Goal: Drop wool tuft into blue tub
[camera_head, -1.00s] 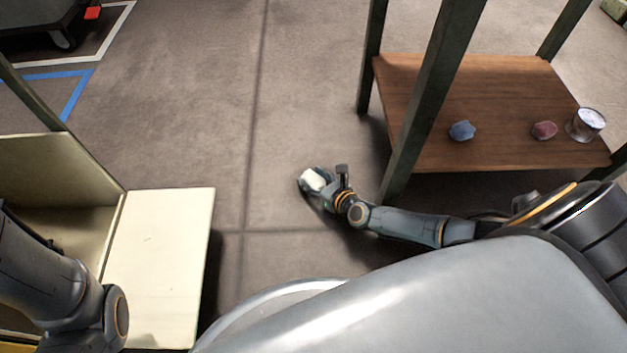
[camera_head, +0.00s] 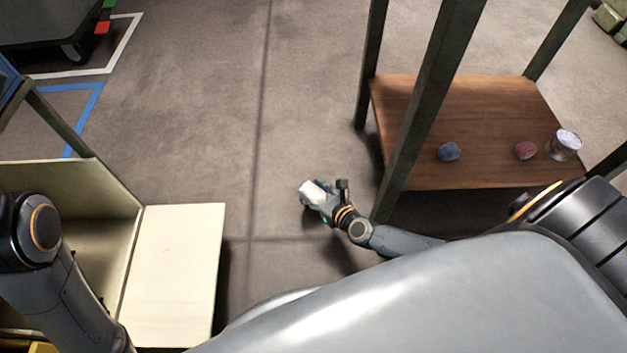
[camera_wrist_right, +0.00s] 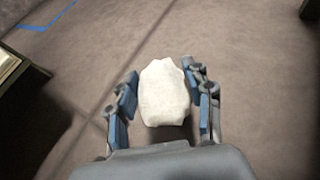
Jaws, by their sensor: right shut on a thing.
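The white wool tuft (camera_head: 313,191) is in my right gripper (camera_head: 316,193), held over the open floor left of the wooden shelf. In the right wrist view the tuft (camera_wrist_right: 164,93) sits between the two blue-padded fingers of the right gripper (camera_wrist_right: 164,100). My left arm comes in at the lower left, but its gripper is out of view. I do not see a tub that I can be sure is the blue one; a bit of blue shows at the left edge.
A wooden shelf (camera_head: 480,110) with dark posts holds a blue lump (camera_head: 448,151), a red lump (camera_head: 525,150) and a metal can (camera_head: 564,145). A cream cabinet with a flat panel (camera_head: 172,270) stands at the lower left. The floor between them is clear.

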